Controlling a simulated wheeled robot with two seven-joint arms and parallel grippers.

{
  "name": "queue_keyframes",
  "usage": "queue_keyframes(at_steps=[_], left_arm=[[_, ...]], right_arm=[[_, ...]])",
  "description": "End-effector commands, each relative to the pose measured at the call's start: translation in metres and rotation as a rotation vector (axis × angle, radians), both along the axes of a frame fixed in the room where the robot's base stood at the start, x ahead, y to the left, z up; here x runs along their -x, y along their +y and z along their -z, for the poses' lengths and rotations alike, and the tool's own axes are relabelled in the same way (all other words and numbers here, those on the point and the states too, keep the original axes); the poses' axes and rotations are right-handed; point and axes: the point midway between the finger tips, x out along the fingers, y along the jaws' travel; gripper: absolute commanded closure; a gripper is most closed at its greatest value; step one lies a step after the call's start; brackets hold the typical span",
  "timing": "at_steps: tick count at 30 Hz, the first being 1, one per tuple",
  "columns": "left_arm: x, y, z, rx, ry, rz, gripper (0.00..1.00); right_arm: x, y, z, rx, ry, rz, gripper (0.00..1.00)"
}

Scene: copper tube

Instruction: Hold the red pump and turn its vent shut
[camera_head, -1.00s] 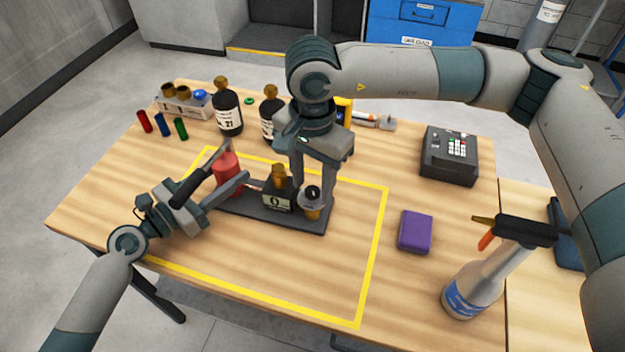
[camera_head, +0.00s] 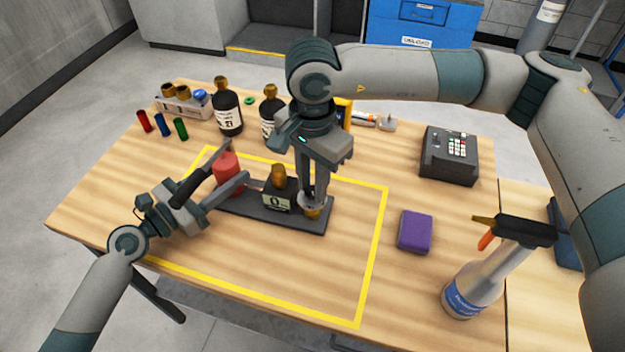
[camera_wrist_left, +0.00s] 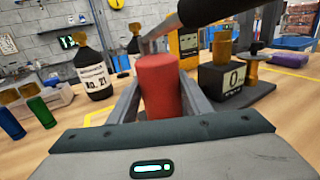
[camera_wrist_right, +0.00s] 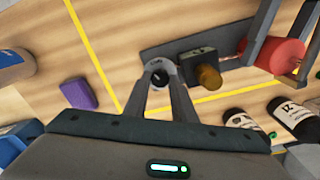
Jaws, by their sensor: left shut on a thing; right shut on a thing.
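The red pump (camera_head: 225,163) stands upright on a dark base plate (camera_head: 237,207), with a black lever handle at its top. My left gripper (camera_head: 228,177) is shut on the red body; the left wrist view shows one finger on each side of the red body (camera_wrist_left: 158,88). A black gauge box (camera_head: 277,199) reading 0 with a brass top sits mid-plate. The vent (camera_head: 312,212), a pale round knob on a brass stem, is at the plate's right end. My right gripper (camera_head: 311,197) points down, shut on the knob, which shows between its fingertips in the right wrist view (camera_wrist_right: 160,77).
Dark bottles (camera_head: 228,112) and a tube rack (camera_head: 183,102) stand behind at the left. A purple block (camera_head: 415,231), a spray bottle (camera_head: 473,285) and a keypad box (camera_head: 449,154) are to the right. The table inside the yellow outline is clear in front of the plate.

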Motion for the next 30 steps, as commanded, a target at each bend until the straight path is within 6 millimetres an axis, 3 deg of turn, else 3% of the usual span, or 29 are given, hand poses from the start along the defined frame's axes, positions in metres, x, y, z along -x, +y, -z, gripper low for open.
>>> queue_keyframes(at_steps=[18, 30], left_arm=[[0.0000, 0.0000, 0.0002, -0.001, 0.000, 0.000, 1.00], [0.0000, 0.0000, 0.0002, -0.001, 0.000, 0.000, 1.00]], right_arm=[[0.0003, 0.0006, -0.0005, -0.002, 0.001, 0.384, 0.99], [0.0002, 0.0006, -0.0006, -0.002, -0.001, 0.438, 0.99]])
